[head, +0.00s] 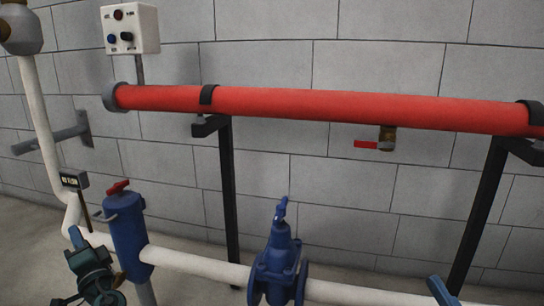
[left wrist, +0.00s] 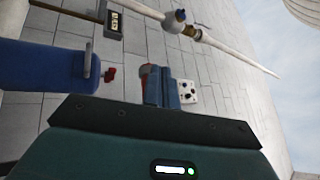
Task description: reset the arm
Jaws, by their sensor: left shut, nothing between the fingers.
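My left gripper (head: 77,237) is at the lower left of the head view, beside the blue vertical cylinder (head: 130,235). In the left wrist view its teal fingers (left wrist: 166,92) are together, with nothing visible between them.
The cylinder has a red handle (head: 118,187) and joins a white pipe (head: 200,265) with a blue valve (head: 278,262). A small sign (head: 74,180) stands close by. A red pipe (head: 320,105) on black supports runs along the block wall, below a white control box (head: 130,30).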

